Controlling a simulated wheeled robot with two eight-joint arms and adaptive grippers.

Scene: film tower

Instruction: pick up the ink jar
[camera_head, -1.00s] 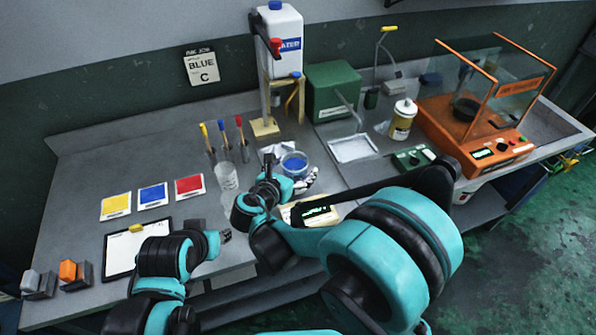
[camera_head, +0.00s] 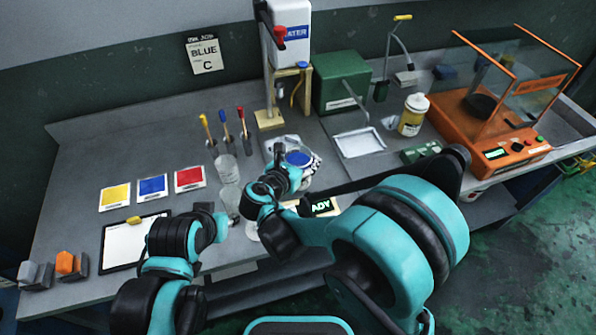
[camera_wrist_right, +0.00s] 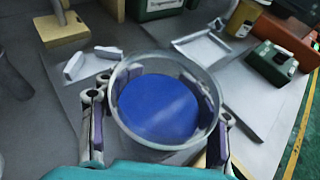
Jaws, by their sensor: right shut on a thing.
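The ink jar (camera_head: 298,158) is a round clear glass vessel with blue ink in it. In the right wrist view the jar (camera_wrist_right: 158,108) fills the middle, seen from above, and looks upright. My right gripper (camera_head: 297,162) is shut on the jar, with one finger on each side of it. It also shows in the right wrist view (camera_wrist_right: 158,120). I cannot tell whether the jar's base touches the table. My left gripper (camera_head: 218,226) is low over the front of the table near the clipboard, and its fingers are too dark and small to read.
Glass beakers (camera_head: 228,168) stand left of the jar, with brushes behind. A lit display (camera_head: 322,207) is just in front of it. The wooden stand (camera_head: 270,120) is behind, and a white tray (camera_head: 360,143) lies to the right. Colour cards (camera_head: 152,188) lie at left.

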